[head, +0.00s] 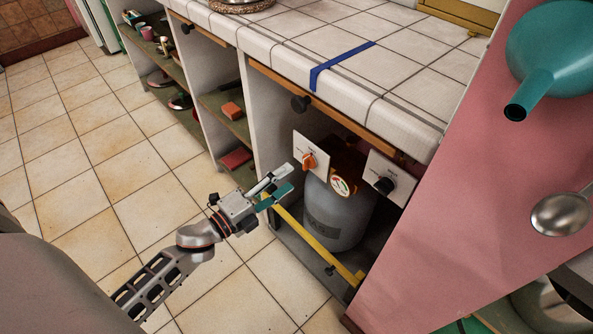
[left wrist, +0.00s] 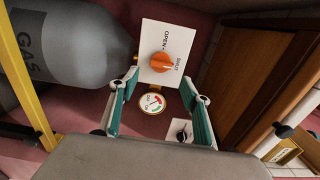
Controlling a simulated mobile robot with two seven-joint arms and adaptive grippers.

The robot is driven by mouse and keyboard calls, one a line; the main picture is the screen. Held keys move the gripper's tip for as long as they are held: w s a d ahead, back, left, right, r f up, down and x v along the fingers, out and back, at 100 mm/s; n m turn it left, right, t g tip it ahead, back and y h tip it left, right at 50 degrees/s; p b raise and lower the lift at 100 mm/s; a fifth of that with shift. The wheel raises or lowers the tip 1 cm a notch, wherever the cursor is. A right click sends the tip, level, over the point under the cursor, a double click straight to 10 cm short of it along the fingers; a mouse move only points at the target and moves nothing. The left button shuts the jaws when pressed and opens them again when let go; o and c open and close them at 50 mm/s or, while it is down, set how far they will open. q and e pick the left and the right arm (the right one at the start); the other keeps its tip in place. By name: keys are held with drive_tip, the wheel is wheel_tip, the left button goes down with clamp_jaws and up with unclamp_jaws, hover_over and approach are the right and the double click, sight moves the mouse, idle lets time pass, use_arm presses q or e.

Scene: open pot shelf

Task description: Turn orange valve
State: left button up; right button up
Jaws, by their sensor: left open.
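The orange valve (head: 309,161) is a knob on a white plate in front of the grey gas cylinder (head: 338,212) in the open cupboard. In the left wrist view the orange valve (left wrist: 162,63) shows just beyond the fingertips, between the printed words OPEN and SHUT. My left gripper (head: 284,180) is open and empty, just left of and below the valve in the head view. Its fingers (left wrist: 165,90) are spread and appear apart from the knob. My right gripper is in neither view.
A round gauge (head: 342,185) and a black knob (head: 384,185) on another white plate are right of the valve. A yellow bar (head: 310,236) crosses low before the cylinder. The tiled counter (head: 340,60) overhangs the cupboard. A pink wall (head: 470,200) stands at right.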

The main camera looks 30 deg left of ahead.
use_arm(q)
drive_tip(key=v, duration=0.5)
drive_tip(key=shift+s, duration=0.2)
idle(0.3)
